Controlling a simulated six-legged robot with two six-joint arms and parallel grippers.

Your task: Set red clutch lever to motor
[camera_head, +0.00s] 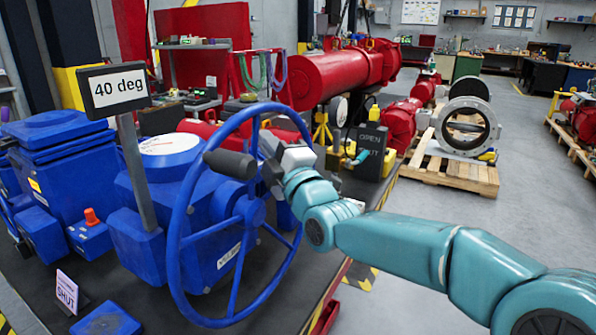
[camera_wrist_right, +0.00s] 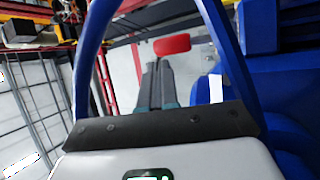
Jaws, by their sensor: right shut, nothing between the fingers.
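The blue valve actuator (camera_head: 210,205) stands on a dark bench, with a large spoked blue handwheel (camera_head: 172,250) on its near side. My right gripper (camera_head: 268,165) is at the right part of the wheel rim, near the black wheel knob (camera_head: 228,163). Its dark fingers are together and empty in the right wrist view (camera_wrist_right: 160,70). A rounded red piece (camera_wrist_right: 172,45) shows just beyond the fingertips there, framed by the blue rim. It may be the red clutch lever; I cannot tell whether the fingers touch it. An orange-red knob (camera_head: 92,216) sits on a blue box. My left gripper is out of view.
A "40 deg" sign (camera_head: 117,88) stands on a post before the actuator. A "SHUT" card (camera_head: 67,292) is on the bench. A dark "OPEN" plate (camera_head: 371,150) stands behind my right arm. Grey floor (camera_head: 520,215) is clear at right.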

